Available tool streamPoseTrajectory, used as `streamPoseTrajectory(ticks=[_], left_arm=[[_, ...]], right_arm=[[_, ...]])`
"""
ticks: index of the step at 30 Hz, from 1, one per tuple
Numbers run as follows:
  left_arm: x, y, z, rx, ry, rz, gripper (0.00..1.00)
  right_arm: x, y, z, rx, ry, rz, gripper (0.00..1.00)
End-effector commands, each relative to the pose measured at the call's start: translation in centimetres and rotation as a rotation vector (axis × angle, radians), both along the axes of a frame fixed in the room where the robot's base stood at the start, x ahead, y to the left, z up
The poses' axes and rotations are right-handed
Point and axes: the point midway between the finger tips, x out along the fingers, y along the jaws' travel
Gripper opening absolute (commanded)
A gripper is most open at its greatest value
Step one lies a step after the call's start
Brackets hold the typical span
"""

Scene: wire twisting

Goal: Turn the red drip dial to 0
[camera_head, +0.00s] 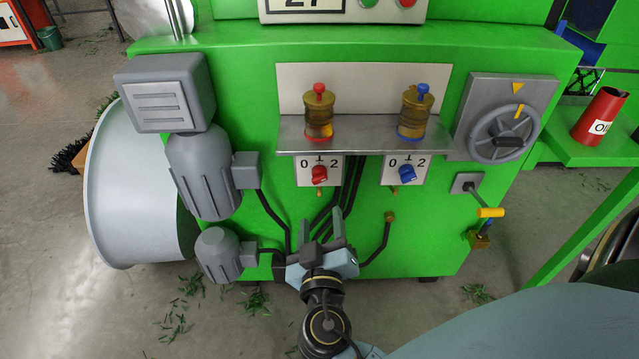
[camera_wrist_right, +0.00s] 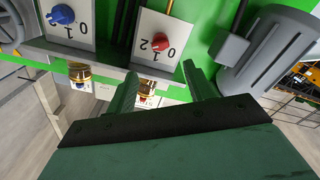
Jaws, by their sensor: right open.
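The red drip dial (camera_head: 319,173) is a small red knob on a white plate marked 0, 1 and 2, under a grey shelf on the green machine. It also shows in the right wrist view (camera_wrist_right: 161,41), where the plate appears upside down. I cannot tell for sure which mark it points to. My right gripper (camera_head: 321,228) is open and empty, below the dial and apart from it. In the right wrist view its two fingers (camera_wrist_right: 160,72) reach towards the plate, with the dial beyond and between their tips. My left gripper is not in view.
A blue dial (camera_head: 407,172) sits on a similar plate to the right. Two amber oilers, red-topped (camera_head: 319,112) and blue-topped (camera_head: 413,112), stand on the shelf (camera_head: 360,142). Dark hoses run below the plates. Grey motors (camera_head: 200,175) stand left; a handwheel (camera_head: 502,134) and yellow-handled crank (camera_head: 490,212) are right.

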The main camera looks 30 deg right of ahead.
Motion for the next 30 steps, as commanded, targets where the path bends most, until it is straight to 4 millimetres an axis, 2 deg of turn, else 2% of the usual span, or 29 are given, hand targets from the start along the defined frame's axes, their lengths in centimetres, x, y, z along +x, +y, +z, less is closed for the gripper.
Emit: streamPoseTrajectory(ticks=[9,15,21,30], left_arm=[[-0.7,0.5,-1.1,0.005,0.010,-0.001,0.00],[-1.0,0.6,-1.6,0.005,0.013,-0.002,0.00],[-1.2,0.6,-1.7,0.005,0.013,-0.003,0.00],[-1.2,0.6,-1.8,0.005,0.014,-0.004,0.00]], right_arm=[[5.7,-3.5,0.2,-0.003,-0.001,0.000,0.53],[8.7,-5.3,0.0,-0.003,0.002,0.002,0.53],[10.1,-6.2,0.0,-0.001,0.004,0.002,0.53],[10.3,-6.3,-0.1,-0.001,0.004,0.002,0.53]])
